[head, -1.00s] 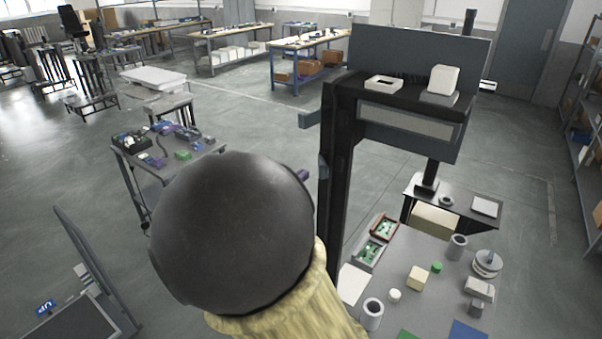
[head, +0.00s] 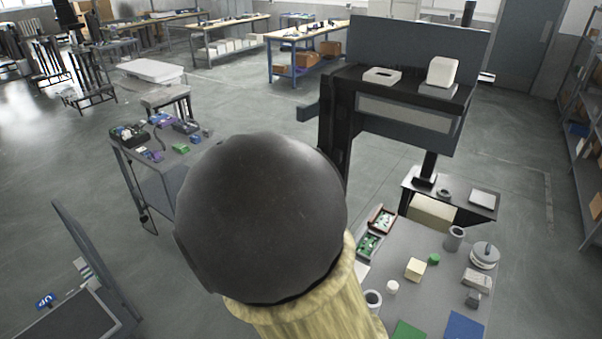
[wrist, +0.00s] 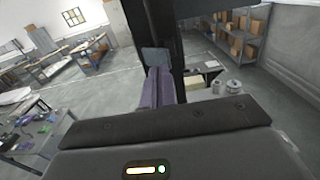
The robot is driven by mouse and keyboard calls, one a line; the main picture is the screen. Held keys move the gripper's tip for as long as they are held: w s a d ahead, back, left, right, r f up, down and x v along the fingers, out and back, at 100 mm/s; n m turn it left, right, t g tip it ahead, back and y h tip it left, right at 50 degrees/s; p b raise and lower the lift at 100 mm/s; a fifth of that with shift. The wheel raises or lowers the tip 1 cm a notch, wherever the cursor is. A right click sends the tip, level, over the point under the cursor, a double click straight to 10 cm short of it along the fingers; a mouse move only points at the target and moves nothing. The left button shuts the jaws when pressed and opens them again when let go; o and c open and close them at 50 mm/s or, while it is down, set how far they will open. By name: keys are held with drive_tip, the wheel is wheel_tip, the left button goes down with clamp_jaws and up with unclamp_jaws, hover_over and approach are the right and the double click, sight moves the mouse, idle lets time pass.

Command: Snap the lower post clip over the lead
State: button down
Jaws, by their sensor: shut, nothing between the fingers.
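My gripper (wrist: 160,74) shows in the wrist view as two purple-grey fingers, shut together with nothing between them. They point at the dark upright post (wrist: 165,28). A small blue-grey flap (wrist: 155,56), perhaps the lower post clip, is just beyond the fingertips; I cannot tell whether they touch. In the head view the post (head: 337,125) stands right of my arm, its lower part hidden behind my dark round arm joint. My gripper is hidden there too. A grey block (head: 307,112) sticks out left from the post. I cannot make out the lead.
A black shelf (head: 415,88) with two pale parts joins the post at upper right. A grey table (head: 445,265) with cups, blocks and small boards stands at lower right. A cart (head: 150,180) with parts stands left. Open floor lies between.

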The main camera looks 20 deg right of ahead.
drive_tip(key=shift+s, duration=0.1)
idle(0.3)
drive_tip(key=shift+x, duration=0.85)
drive_tip(key=shift+a+r, duration=0.1)
drive_tip(key=shift+a, duration=0.05)
drive_tip(key=p+v, duration=0.2)
drive_tip(key=v, duration=0.4)
drive_tip(key=shift+s+a, duration=0.25)
drive_tip(key=shift+s, duration=0.05)
idle(0.5)
drive_tip(key=shift+w, duration=0.1)
